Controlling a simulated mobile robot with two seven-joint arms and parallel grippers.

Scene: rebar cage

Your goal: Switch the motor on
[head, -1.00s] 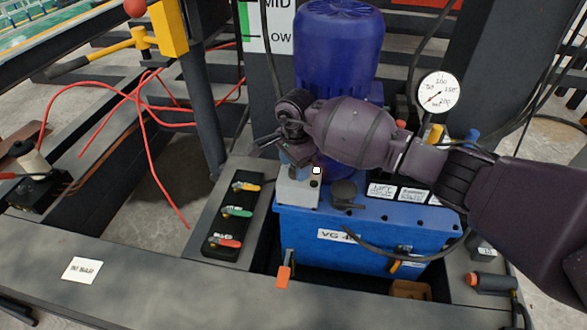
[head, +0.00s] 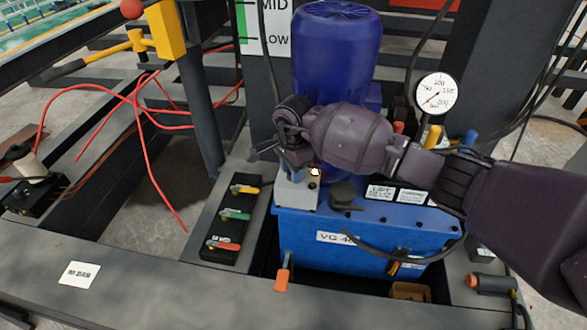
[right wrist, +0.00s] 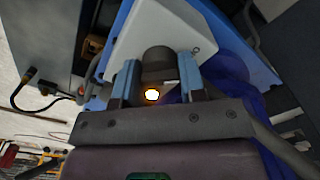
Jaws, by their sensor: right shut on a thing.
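A blue motor (head: 334,55) stands on a blue power unit (head: 345,222) marked VG. A pale grey switch box (head: 296,195) sits at the unit's left front corner; it also shows in the right wrist view (right wrist: 175,30). A small bright lamp with an orange rim (head: 315,172) shows on the box, with a small green button (head: 314,184) below it. My right gripper (head: 294,166) is at the box. In the right wrist view, its two fingers (right wrist: 158,80) are shut on a dark knob (right wrist: 157,62). The lamp glows just below the knob there. My left gripper is not in view.
A valve bank with yellow, green and red levers (head: 231,219) stands left of the unit. A pressure gauge (head: 437,93) stands behind right. Red hoses (head: 150,120) lie left. The front beam (head: 170,285) is mostly clear.

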